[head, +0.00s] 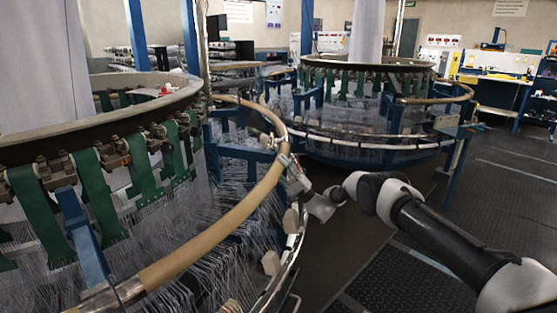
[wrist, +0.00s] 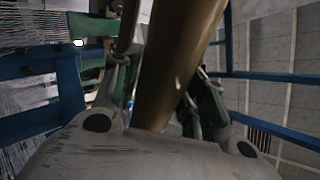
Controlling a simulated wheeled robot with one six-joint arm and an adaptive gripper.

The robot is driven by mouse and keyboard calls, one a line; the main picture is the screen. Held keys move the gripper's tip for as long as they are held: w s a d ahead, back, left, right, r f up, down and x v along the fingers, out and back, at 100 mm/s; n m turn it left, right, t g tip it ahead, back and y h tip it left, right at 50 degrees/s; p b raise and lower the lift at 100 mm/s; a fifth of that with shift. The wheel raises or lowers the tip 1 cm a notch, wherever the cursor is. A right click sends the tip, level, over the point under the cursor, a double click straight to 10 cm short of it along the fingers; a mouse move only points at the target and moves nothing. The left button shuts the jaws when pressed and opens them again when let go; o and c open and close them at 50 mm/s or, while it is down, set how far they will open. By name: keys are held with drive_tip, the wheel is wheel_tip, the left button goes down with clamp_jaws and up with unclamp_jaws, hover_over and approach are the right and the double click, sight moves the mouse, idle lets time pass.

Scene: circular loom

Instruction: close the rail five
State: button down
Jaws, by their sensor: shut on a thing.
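The near circular loom (head: 85,85) has a tan curved rail (head: 215,235) sweeping around its front and right side. No number shows on it, so I cannot tell if it is rail five. My gripper (head: 291,170) is at the right side of this rail, reaching from the right, and its fingers meet the rail. In the wrist view, the brown rail (wrist: 178,60) runs between the two fingers of my gripper (wrist: 162,78), which is shut on it. The exact contact is partly hidden in the dark.
A second circular loom (head: 365,65) stands behind, with its own tan rail (head: 440,99) and a lower white ring (head: 370,139). Blue posts and fine threads fill the near loom. Dark floor (head: 500,215) is open on the right. A workbench (head: 500,88) stands far right.

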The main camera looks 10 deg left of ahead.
drive_tip(key=shift+s+f, duration=0.15)
drive_tip(key=shift+f, duration=0.5)
drive_tip(key=c, duration=0.8)
unclamp_jaws()
drive_tip(key=shift+f+m, duration=0.1)
drive_tip(key=shift+m, duration=0.2)
drive_tip(key=shift+r, duration=0.2)
drive_tip(key=v, duration=1.2)
drive_tip(key=shift+r, duration=0.15)
